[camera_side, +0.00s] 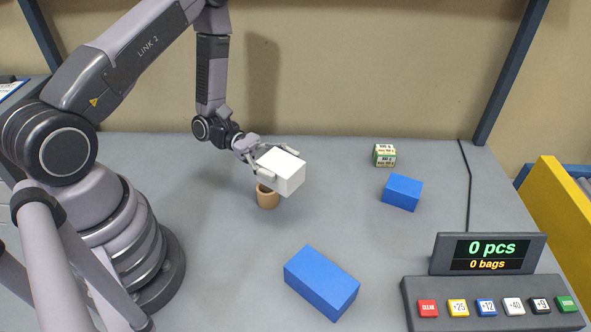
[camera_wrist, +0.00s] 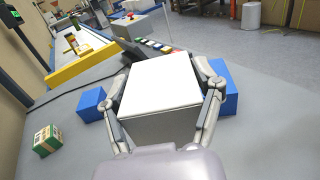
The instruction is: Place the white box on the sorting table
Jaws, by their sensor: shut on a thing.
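The white box (camera_side: 282,171) is held in my gripper (camera_side: 277,161), above the grey sorting table (camera_side: 220,270). In the wrist view, the white box (camera_wrist: 160,96) fills the middle, with one finger of my gripper (camera_wrist: 165,100) along each side. The fingers are shut on the box. In the side view the box is slightly tilted and in front of a small brown cup (camera_side: 268,198), hiding part of its rim. How high the box is above the table is hard to tell.
A large blue box (camera_side: 321,283) lies at the front, a smaller blue box (camera_side: 402,192) at the right. A green and cream box (camera_side: 384,155) stands behind it. A counter display with buttons (camera_side: 490,290) occupies the front right corner. The table between the cup and large blue box is clear.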

